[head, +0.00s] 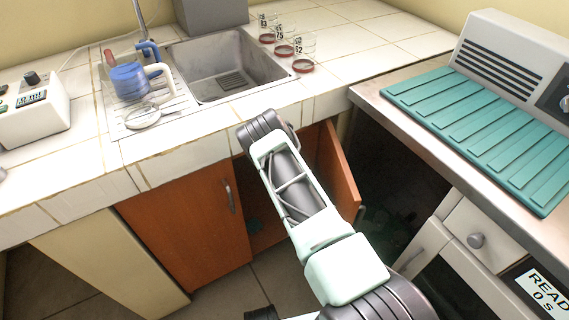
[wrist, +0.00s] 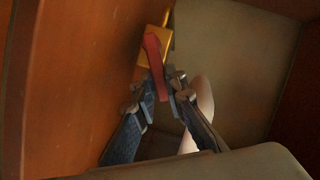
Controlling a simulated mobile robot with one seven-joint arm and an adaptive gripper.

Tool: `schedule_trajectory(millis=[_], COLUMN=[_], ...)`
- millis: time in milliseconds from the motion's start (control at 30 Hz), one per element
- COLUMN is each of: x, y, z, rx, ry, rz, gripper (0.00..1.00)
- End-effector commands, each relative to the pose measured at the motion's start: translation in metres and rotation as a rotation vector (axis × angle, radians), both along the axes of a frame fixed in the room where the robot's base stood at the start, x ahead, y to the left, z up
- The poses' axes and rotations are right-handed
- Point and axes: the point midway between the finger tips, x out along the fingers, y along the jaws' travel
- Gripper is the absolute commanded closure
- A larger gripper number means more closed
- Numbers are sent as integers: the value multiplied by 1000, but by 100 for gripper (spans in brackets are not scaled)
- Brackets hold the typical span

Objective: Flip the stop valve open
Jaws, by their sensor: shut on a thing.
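In the wrist view a stop valve shows inside a dim cabinet. It has a brass body (wrist: 151,42) and a red lever handle (wrist: 155,62). My gripper (wrist: 160,85) is shut on the near end of the red handle, with one dark finger on each side. In the head view my arm reaches down to the cabinet under the sink, and its upper part shows. The valve and my gripper are hidden there behind the arm and the cabinet front.
The right cabinet door (head: 339,175) stands open and the left orange door (head: 185,225) is closed. The sink (head: 228,62) and tiled counter are above. A counter with a teal ribbed mat (head: 475,125) stands at right. A pale pipe (wrist: 203,100) runs beside my gripper.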

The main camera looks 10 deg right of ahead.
Motion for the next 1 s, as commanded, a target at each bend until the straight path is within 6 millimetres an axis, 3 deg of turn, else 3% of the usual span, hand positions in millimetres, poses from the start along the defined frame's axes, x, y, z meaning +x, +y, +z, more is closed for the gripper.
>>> schedule_trajectory(millis=[133, 167, 300, 667, 1000], x=[-1, -1, -1, -4, -46], y=[0, 0, 0, -1, -6], z=[-1, -1, -1, 1, 16], rx=[-1, -1, -1, -2, 0], ry=[3, 3, 2, 2, 3], rz=[-1, -1, 0, -1, -2], gripper=[100, 87, 71, 71, 71])
